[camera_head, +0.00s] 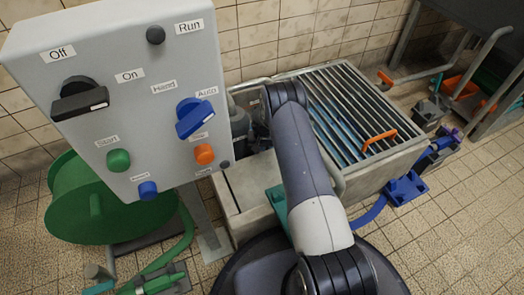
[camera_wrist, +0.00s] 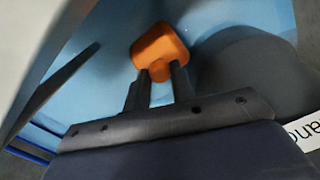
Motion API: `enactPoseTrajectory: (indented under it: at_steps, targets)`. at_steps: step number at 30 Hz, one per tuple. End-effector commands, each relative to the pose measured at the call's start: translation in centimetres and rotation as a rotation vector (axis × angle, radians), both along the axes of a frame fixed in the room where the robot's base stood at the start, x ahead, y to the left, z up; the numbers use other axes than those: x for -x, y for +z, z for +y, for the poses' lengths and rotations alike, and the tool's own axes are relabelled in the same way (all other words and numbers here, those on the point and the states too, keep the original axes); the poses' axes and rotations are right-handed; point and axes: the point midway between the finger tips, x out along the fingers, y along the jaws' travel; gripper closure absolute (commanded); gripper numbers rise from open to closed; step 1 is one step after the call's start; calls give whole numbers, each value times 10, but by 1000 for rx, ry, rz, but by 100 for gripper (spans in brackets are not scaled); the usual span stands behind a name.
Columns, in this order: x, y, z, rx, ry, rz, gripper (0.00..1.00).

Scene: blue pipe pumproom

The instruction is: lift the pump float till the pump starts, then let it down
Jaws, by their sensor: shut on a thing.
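In the wrist view, my gripper (camera_wrist: 158,77) is shut on the orange pump float (camera_wrist: 160,46). Its two dark fingers close on the float's small near end. Pale blue surfaces lie around and behind the float. In the head view, my arm reaches over the sump's edge, and the gripper and float are hidden. The grey control panel (camera_head: 125,75) stands at left. Its lamp (camera_head: 155,35) beside the Run label looks dark. The blue selector (camera_head: 195,118) sits below the Auto label, and the black switch (camera_head: 80,99) sits below the Off label.
A slatted grating (camera_head: 350,105) covers much of the sump and carries an orange handle (camera_head: 378,140). A dark rounded body (camera_wrist: 250,75) stands close right of the gripper in the wrist view. A green reel (camera_head: 95,205) stands behind the panel. Tiled floor (camera_head: 465,225) is open at right.

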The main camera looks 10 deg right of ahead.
Motion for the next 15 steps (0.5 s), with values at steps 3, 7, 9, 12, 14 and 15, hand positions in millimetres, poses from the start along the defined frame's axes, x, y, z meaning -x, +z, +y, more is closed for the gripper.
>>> enactPoseTrajectory:
  at_steps: [3,7,9,12,14,15]
  targets:
    - [0,0,0,0,0,0,100]
    - [0,0,0,0,0,0,100]
    - [0,2,0,0,0,0,100]
    - [0,12,0,0,0,-1,100]
    - [0,23,0,-1,0,-2,100]
    - [-1,30,0,0,0,-4,100]
